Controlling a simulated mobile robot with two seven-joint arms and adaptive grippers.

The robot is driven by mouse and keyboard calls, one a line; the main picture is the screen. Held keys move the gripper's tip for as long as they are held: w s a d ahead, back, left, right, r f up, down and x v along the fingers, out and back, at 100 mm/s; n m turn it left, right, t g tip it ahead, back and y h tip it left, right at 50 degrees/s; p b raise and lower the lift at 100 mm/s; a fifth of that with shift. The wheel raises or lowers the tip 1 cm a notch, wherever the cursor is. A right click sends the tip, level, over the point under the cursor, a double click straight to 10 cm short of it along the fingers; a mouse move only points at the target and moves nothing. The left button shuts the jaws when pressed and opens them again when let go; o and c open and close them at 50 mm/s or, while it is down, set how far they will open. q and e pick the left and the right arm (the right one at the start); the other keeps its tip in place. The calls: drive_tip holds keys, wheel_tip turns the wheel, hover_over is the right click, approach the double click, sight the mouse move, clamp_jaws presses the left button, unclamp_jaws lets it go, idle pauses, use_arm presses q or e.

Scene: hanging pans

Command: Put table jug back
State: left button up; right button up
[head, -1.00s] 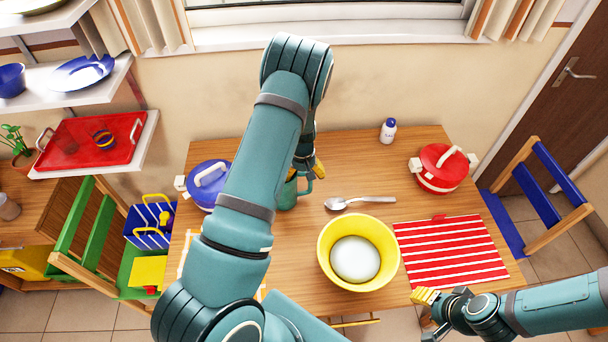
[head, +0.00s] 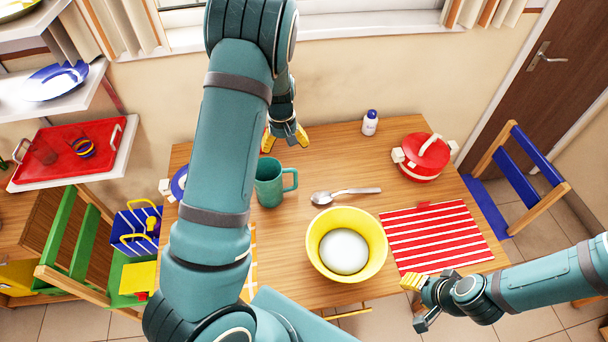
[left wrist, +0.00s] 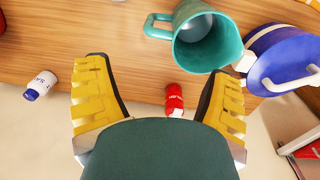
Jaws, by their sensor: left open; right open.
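The teal jug (head: 269,182) stands upright on the wooden table, left of the spoon, with its handle toward the right. In the left wrist view the jug (left wrist: 207,42) shows its open mouth, beyond the fingertips. My left gripper (head: 285,140) is open and empty, behind the jug on the wall side and apart from it. Its yellow fingers (left wrist: 157,75) are spread wide in the left wrist view. My right gripper (head: 420,303) is open and empty at the table's front right, near the striped mat.
A blue pot (head: 179,183) is partly hidden by my left arm. A red bottle (left wrist: 174,98) shows between my left fingers. A yellow bowl (head: 377,247), spoon (head: 345,194), white bottle (head: 370,123) and red pot (head: 423,160) occupy the table. A red tray (head: 50,165) sits on the left shelf.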

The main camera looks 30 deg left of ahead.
use_arm(q)
drive_tip(key=s+d+f+m+h, duration=0.1)
drive_tip(key=s+d+f+m, duration=0.1)
drive_tip(key=s+d+f, duration=0.65)
drive_tip(key=s+d+m+t+h, duration=0.1)
drive_tip(key=s+d, duration=0.3)
drive_tip(key=d, duration=0.4)
drive_tip(key=s+d+f+m+h, duration=0.1)
drive_tip(key=s+d+m, duration=0.2)
drive_tip(key=d, duration=0.6)
drive_tip(key=shift+s+t+h, duration=0.4)
drive_tip(key=shift+s, duration=0.2)
